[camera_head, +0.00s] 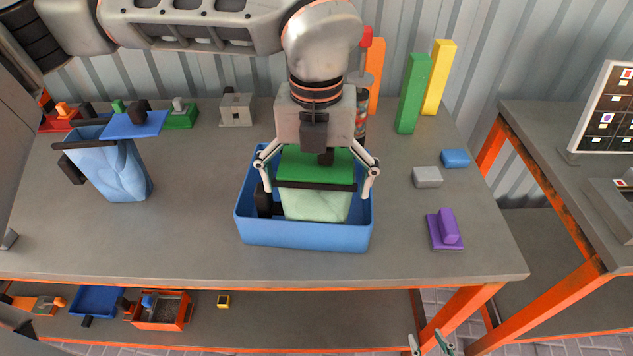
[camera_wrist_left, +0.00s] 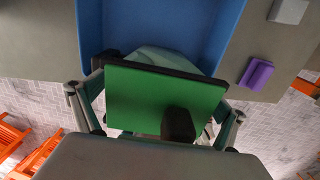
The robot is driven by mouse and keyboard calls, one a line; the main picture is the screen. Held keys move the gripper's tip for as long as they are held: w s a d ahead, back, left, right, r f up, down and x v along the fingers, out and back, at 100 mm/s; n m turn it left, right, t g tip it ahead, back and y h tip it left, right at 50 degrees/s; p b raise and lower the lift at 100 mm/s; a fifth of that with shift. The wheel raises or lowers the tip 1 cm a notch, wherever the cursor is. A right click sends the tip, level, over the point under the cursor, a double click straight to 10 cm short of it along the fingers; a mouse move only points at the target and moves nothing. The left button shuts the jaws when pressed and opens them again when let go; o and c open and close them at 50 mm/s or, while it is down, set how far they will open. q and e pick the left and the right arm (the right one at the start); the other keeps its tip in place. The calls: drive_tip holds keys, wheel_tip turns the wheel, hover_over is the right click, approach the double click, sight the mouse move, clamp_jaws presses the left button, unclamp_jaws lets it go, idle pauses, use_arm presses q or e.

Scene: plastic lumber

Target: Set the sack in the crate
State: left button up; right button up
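The pale green sack (camera_head: 317,204) has a dark rim and a flat green top (camera_head: 317,163). It stands upright inside the blue crate (camera_head: 303,236), whose front wall hides its base. In the left wrist view the green top (camera_wrist_left: 160,100) fills the middle, with the blue crate (camera_wrist_left: 228,30) behind it. My left gripper (camera_head: 317,187) is over the crate from above. Its two fingers are spread on either side of the sack, with small gaps. My right gripper (camera_head: 430,346) shows only its tips at the bottom edge, apart and empty.
A blue sack (camera_head: 125,172) stands on the table at left. A purple block (camera_head: 444,231), a grey block (camera_head: 428,177) and a blue block (camera_head: 455,158) lie right of the crate. Tall green (camera_head: 412,93) and yellow (camera_head: 438,77) boards stand behind. The table in front is clear.

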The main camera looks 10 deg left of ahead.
use_arm(q)
drive_tip(key=shift+r, duration=0.1)
drive_tip(key=shift+r, duration=0.25)
wheel_tip(320, 180, up, 11)
drive_tip(key=shift+p, duration=0.3)
drive_tip(key=shift+r, duration=0.35)
